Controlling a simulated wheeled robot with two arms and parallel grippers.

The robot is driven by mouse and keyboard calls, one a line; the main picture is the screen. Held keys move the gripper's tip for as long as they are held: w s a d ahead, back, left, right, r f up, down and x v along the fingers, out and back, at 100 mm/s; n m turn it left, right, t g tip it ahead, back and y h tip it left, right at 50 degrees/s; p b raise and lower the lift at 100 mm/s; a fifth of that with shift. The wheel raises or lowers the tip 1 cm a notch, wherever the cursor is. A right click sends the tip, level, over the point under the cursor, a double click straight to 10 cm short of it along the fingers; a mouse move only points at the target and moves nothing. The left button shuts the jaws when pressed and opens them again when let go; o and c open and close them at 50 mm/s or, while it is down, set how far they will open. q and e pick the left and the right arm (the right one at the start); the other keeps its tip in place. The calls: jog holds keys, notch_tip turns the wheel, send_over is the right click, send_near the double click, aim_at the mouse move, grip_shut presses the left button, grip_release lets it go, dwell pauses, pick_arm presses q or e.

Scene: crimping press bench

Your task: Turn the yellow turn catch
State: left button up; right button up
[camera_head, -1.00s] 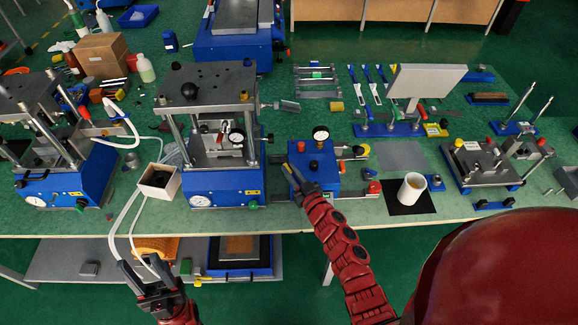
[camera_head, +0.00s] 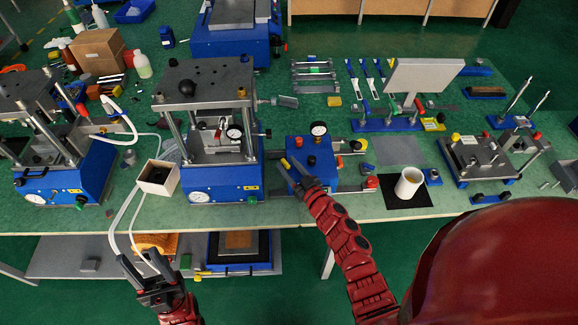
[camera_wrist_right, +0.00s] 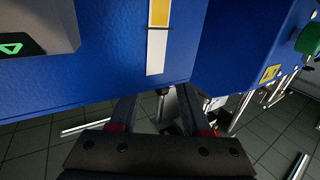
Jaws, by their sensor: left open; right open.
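A small yellow piece (camera_head: 284,163), which looks like the turn catch, shows at the left edge of the blue box (camera_head: 322,178). My right gripper (camera_head: 294,172) is open beside it, at the box's left front; I cannot tell whether they touch. In the right wrist view the open fingers (camera_wrist_right: 158,108) reach below a blue face (camera_wrist_right: 90,60) that carries a yellow and white strip (camera_wrist_right: 158,38). No yellow piece shows between those fingers. My left gripper (camera_head: 145,272) is open and empty in front of the bench edge, close to hanging white tubes.
A blue press (camera_head: 222,182) stands close to the left of the box, with a green knob (camera_head: 252,200) low on its front. A white cup (camera_head: 408,183) stands on a black mat (camera_head: 398,203) to the right. A lower shelf (camera_head: 110,257) runs under the bench.

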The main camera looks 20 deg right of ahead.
jog(key=b+v, duration=0.3)
jog(key=v, duration=1.4)
jog(key=shift+s+b, duration=0.2)
jog(key=shift+b, duration=0.2)
